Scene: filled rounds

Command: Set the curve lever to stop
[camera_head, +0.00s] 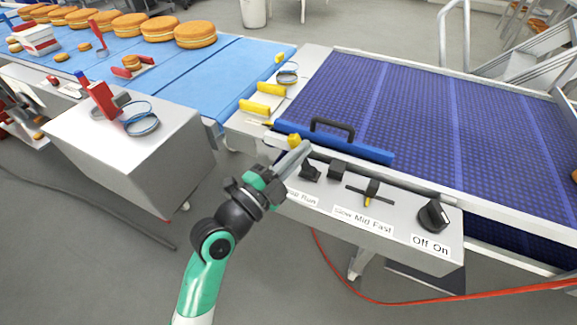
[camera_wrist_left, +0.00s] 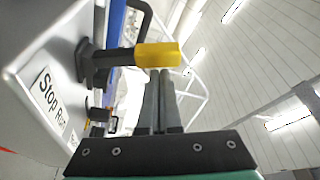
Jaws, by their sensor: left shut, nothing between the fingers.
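The curve lever is a black switch with a yellow handle (camera_head: 309,142) on the light grey control panel. In the left wrist view its yellow handle (camera_wrist_left: 158,55) sticks out sideways from a black base, above a "Stop Run" label (camera_wrist_left: 50,100). My left gripper (camera_head: 302,147) is shut and empty, its fingers partly covering the lever in the head view. In the left wrist view the gripper's tips (camera_wrist_left: 158,74) lie right at the handle's edge; I cannot tell if they touch. Whether the lever stands at Stop or Run is unclear. My right gripper is not in view.
Beside the lever are a small black switch (camera_head: 338,169), a slide lever (camera_head: 372,190) marked "Slow Mid Fast" and a black knob (camera_head: 434,215) marked "Off On". A blue bar (camera_head: 345,146) with a black handle crosses the purple conveyor (camera_head: 420,110) behind. A grey box (camera_head: 130,145) stands left.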

